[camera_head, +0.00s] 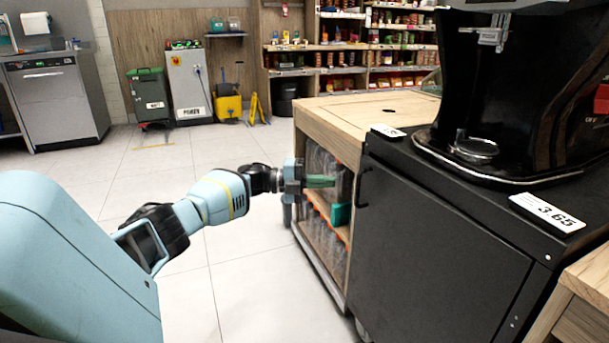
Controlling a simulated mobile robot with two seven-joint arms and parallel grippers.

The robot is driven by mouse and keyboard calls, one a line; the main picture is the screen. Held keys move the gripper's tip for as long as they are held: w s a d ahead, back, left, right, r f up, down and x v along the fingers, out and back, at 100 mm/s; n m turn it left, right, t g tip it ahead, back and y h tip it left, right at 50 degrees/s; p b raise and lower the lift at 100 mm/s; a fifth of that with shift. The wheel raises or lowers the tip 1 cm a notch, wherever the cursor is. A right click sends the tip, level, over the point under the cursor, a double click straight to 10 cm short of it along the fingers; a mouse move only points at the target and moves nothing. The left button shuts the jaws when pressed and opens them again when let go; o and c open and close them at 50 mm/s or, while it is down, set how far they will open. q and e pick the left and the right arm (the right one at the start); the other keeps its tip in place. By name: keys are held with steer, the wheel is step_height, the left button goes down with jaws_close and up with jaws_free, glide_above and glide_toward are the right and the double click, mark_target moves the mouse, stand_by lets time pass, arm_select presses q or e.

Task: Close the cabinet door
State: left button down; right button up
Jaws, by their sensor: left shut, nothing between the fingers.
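The black cabinet door (425,240) fills the front of the dark cabinet under the juicer. A dark handle (362,187) stands upright at its left edge. The door looks flush or nearly flush with the cabinet front; I cannot tell whether a small gap remains. My left gripper (325,181) comes in from the left, shut and empty, in front of the open side of the wooden unit. It is left of the handle and appears apart from the door. My right gripper is not in view.
The black juicer (540,100) stands on the cabinet top. The wooden unit (360,110) with clear contents adjoins the cabinet on the left. A wooden surface (590,290) is at the lower right. The tiled floor (240,240) on the left is clear. Stocked shelves (350,58) stand behind.

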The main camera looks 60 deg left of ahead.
arm_select(q)
steer(key=s+a+b, duration=0.1)
steer(key=a+b, duration=0.3)
steer(key=a, duration=0.2)
steer(key=shift+s+a, duration=0.2)
steer(key=shift+s, duration=0.05)
steer(key=shift+r, duration=0.1)
